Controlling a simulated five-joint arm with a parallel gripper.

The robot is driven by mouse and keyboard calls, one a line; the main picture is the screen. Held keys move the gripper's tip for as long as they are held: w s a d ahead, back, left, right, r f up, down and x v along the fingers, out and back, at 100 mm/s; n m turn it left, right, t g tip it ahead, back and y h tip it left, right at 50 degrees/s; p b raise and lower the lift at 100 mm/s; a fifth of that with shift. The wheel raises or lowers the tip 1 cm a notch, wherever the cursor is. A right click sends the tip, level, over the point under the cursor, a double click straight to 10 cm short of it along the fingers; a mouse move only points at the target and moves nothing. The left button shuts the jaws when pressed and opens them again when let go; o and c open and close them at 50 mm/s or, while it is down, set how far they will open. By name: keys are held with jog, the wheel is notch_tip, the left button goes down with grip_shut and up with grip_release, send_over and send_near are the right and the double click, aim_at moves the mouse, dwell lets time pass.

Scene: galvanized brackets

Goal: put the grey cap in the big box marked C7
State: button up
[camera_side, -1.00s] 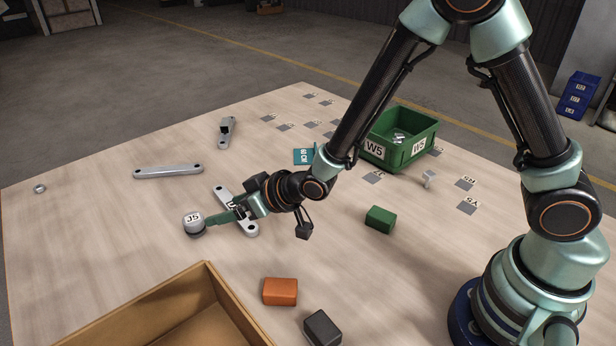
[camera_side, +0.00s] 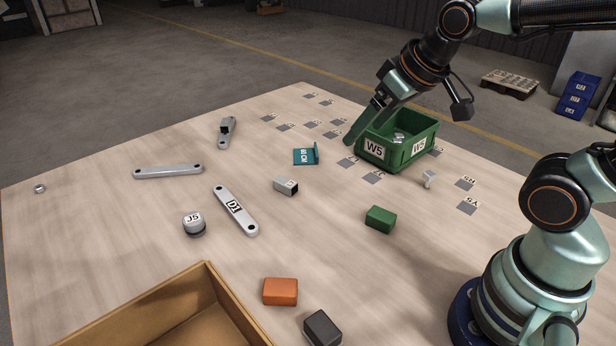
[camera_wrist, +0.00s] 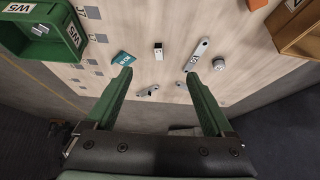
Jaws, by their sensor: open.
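A round grey cap marked J5 (camera_side: 193,224), with a dark base, stands upright on the table, left of the flat bar D1 (camera_side: 236,209). It also shows in the wrist view (camera_wrist: 219,64). A brown open box (camera_side: 205,310) is at the front left, partly out of frame. It also shows at the right of the wrist view (camera_wrist: 297,38); I see no C7 mark on it. My gripper (camera_side: 362,130) is open and empty, raised beside the green W5 bin, far from the cap. Its two green fingers (camera_wrist: 157,75) are spread in the wrist view.
The green W5 bin (camera_side: 398,158) holds small metal parts. A teal bracket (camera_side: 305,155), a small grey block (camera_side: 286,186), a green block (camera_side: 380,219), an orange block (camera_side: 281,291) and a dark block (camera_side: 322,328) lie about. The table between the cap and box is clear.

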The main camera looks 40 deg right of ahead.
jog(key=s, duration=0.1)
jog(key=s+d, duration=0.1)
jog(key=s, duration=0.1)
jog(key=shift+s+d+r+g, duration=0.2)
jog(key=shift+d+r+g, duration=0.05)
jog(key=shift+r+g, duration=0.05)
jog(key=shift+c, duration=1)
jog(key=n+y, duration=0.2)
jog(key=n, duration=0.6)
send_over(193, 219)
jog(key=s+d, duration=0.2)
jog(key=s, duration=0.3)
notch_tip(193, 219, down, 14)
jog(key=shift+g, duration=0.3)
jog(key=shift+x, duration=5.95)
